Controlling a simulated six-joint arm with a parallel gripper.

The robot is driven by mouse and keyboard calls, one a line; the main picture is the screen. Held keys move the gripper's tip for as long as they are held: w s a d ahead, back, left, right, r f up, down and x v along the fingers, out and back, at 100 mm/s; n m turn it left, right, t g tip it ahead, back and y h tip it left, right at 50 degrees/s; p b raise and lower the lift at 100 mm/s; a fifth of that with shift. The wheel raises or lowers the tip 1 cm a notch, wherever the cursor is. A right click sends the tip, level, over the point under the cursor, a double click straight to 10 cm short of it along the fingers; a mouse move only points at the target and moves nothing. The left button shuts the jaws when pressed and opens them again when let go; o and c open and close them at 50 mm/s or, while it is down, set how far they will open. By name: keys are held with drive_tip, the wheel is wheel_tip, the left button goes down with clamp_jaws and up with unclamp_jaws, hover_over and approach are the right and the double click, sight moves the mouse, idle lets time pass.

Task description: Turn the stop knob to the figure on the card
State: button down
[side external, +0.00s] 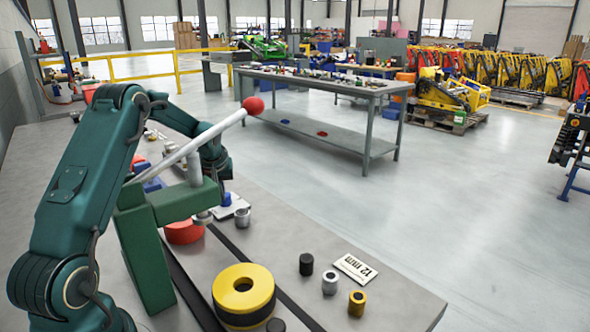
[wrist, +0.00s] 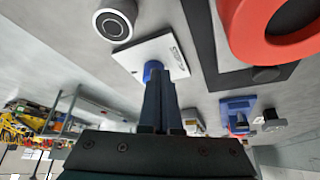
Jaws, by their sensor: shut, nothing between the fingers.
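The card (side external: 356,268) lies on the bench at the right in the side external view and reads "12 mm". The blue stop knob (side external: 226,199) stands on a white plate (side external: 240,205) behind the green press; both also show in the wrist view, the knob (wrist: 152,70) and the plate (wrist: 172,57). The plate's dark marks are too small to read, and the knob's setting cannot be told. My gripper (wrist: 160,82) is shut and empty, its fingertips close in front of the knob; contact cannot be told. In the side view the fingers are not clearly visible.
The green press (side external: 187,203) with its red-balled lever (side external: 253,105) stands between the camera and my wrist. A red ring (side external: 184,233), a grey cylinder (side external: 242,217), a yellow-and-black roll (side external: 243,293) and several small bushings (side external: 330,283) stand on the bench.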

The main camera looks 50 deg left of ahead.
drive_tip(key=shift+f, duration=0.75)
drive_tip(key=shift+w+a, duration=0.25)
idle(0.3)
drive_tip(key=shift+w+d, duration=0.3)
drive_tip(key=shift+w, duration=0.2)
idle(0.4)
drive_tip(key=shift+s+d+r, duration=0.1)
drive_tip(key=shift+s+d, duration=0.1)
drive_tip(key=shift+d, duration=0.15)
wheel_tip(320, 180, up, 6)
drive_tip(key=shift+f, duration=0.1)
idle(0.4)
